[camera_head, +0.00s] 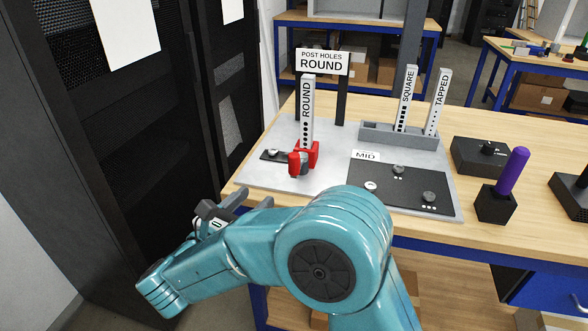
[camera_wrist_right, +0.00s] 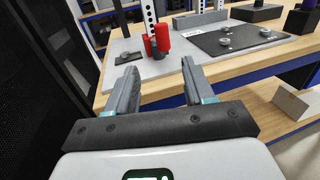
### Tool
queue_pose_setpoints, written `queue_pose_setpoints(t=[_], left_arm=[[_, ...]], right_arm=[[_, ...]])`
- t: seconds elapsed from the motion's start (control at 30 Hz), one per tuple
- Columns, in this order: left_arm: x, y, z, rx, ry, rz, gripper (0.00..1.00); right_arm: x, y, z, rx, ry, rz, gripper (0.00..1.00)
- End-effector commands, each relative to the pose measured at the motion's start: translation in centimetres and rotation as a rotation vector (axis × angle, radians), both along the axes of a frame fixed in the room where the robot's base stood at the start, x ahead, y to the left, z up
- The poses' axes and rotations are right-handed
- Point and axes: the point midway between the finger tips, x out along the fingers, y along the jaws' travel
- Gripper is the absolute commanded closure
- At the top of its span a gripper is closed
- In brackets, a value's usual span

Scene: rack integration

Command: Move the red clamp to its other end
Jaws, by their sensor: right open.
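The red clamp (camera_head: 303,158) sits at the foot of the upright grey post labelled ROUND, on the light grey board. It also shows in the right wrist view (camera_wrist_right: 158,42), beyond the fingers. The ROUND post (camera_head: 307,110) has a column of holes and stands in front of the POST HOLES ROUND sign (camera_head: 323,62). My right gripper (camera_head: 254,196) is open and empty near the table's front left edge, short of the clamp. In the right wrist view its two fingers (camera_wrist_right: 160,85) are spread apart with nothing between them. My left gripper is not in view.
SQUARE (camera_head: 405,98) and TAPPED (camera_head: 438,102) posts stand in a grey holder (camera_head: 385,135). A black mat (camera_head: 400,188) with knobs lies right of the clamp. A purple handle (camera_head: 512,172) stands in a black block. A dark rack (camera_head: 130,130) borders the left.

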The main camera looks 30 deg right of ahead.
Motion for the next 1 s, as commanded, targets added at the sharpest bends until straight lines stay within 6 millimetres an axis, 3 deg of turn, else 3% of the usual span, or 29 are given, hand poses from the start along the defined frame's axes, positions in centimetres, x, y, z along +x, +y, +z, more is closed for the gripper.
queue_pose_setpoints(t=[0.17, 0.7, 1.0], left_arm=[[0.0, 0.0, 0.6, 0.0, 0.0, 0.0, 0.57], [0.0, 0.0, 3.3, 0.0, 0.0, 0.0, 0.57], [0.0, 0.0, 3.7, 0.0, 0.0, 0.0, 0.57]], right_arm=[[0.4, -1.7, 0.4, 0.012, -0.022, -0.019, 0.47], [5.6, -12.6, 0.4, 0.009, -0.019, -0.016, 0.47], [6.7, -14.7, 0.2, 0.009, -0.018, -0.013, 0.47]])
